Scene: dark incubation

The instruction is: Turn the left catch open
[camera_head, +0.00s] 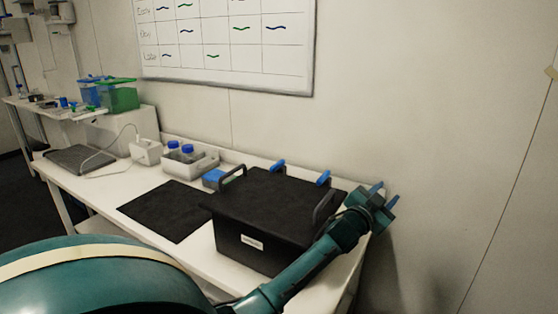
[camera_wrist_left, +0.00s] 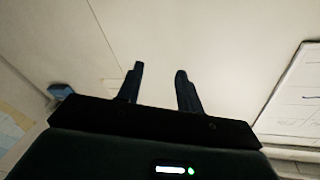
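A black box with a dark lid (camera_head: 270,198) and a white label stands on the white bench. Two blue catches show along the lid's far edge: the left one (camera_head: 277,164) and the right one (camera_head: 323,177). How far each is turned is too small to tell. My left gripper (camera_head: 386,192) is beyond the box's right end, apart from both catches. In the left wrist view its two dark fingers (camera_wrist_left: 160,72) are spread with only pale wall between them. A small blue thing (camera_wrist_left: 60,90) shows at the left there. My right gripper is not in view.
Upright black handles (camera_head: 232,176) stand at the lid's two ends. A black mat (camera_head: 165,210) lies left of the box, and a white tray with blue-capped bottles (camera_head: 187,149) is behind it. The wall with a whiteboard (camera_head: 225,81) closes off the back.

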